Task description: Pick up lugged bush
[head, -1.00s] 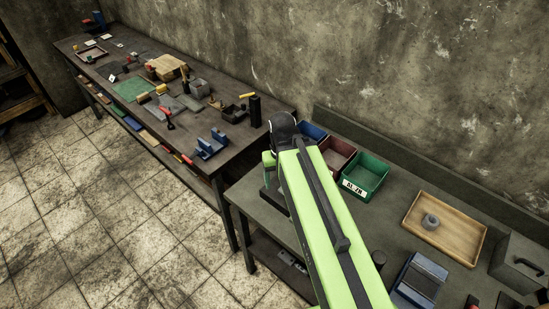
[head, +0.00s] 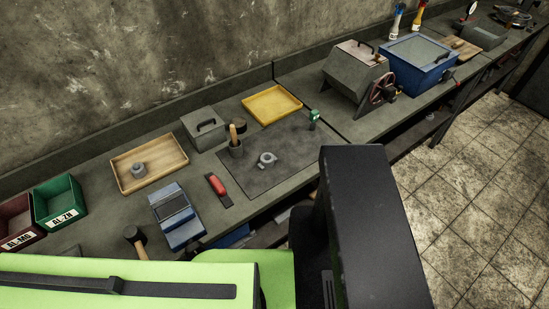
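A small grey ring-shaped part with lugs sticking out (head: 267,159), which looks like the lugged bush, lies on a dark mat (head: 290,140) in the middle of the bench in the head view. A second grey ring-shaped part (head: 138,171) sits in a wooden tray (head: 125,182) to the left; I cannot tell whether it has lugs. My green and black arm crosses the bottom of the view, with a large black section at lower right. No gripper fingers show. Nothing visible of my arm touches either ring part.
A mallet and cup (head: 236,146) stand just left of the lugged part. A red-handled tool (head: 217,188), a blue-grey box (head: 175,215) and a lidded grey box (head: 203,127) are nearby. A yellow tray (head: 272,104) lies behind; a machine with a handwheel (head: 382,88) stands right.

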